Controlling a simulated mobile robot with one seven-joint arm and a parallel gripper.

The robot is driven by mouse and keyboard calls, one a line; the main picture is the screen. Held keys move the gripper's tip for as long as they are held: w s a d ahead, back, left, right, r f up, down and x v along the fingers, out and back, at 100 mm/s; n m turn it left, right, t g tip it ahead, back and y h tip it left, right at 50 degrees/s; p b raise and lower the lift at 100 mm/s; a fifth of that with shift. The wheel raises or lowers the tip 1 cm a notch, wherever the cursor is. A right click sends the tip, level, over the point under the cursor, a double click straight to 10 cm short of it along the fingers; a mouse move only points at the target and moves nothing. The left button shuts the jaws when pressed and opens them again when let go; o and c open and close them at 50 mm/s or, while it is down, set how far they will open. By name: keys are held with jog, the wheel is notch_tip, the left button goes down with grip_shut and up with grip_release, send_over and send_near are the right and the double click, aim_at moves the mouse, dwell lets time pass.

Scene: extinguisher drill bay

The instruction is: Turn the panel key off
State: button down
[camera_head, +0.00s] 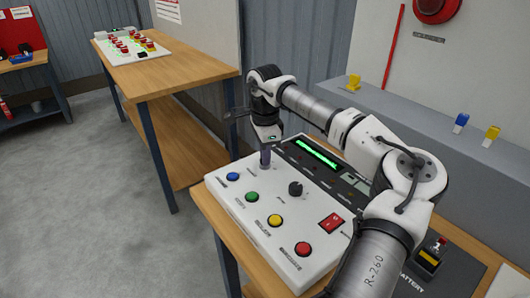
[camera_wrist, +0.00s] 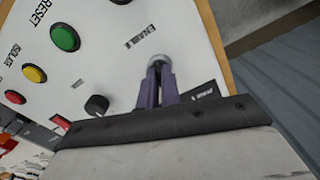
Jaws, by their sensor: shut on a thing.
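The white control panel (camera_head: 262,213) lies on a wooden bench. My gripper (camera_head: 265,165) points down at the panel's far left corner. In the wrist view its purple fingers (camera_wrist: 157,76) are shut on a small metallic piece, seemingly the panel key (camera_wrist: 158,60), beside a label that seems to read ENABLE. The fingers hide most of the key, so I cannot tell which way it is turned. In the head view the key is hidden by the gripper.
The panel also carries blue (camera_head: 232,177), green (camera_head: 252,196), yellow (camera_head: 274,221) and red (camera_head: 303,249) buttons, a black knob (camera_head: 296,188) and a red rocker switch (camera_head: 331,223). A dark unit with a green display (camera_head: 318,152) lies behind. Another wooden bench (camera_head: 168,77) stands back left.

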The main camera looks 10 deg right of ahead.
jog(key=shift+n, duration=1.9)
jog(key=c, duration=1.6)
grip_release()
notch_tip(320, 180, up, 14)
jog(key=b, duration=0.1)
jog(key=shift+f, duration=0.1)
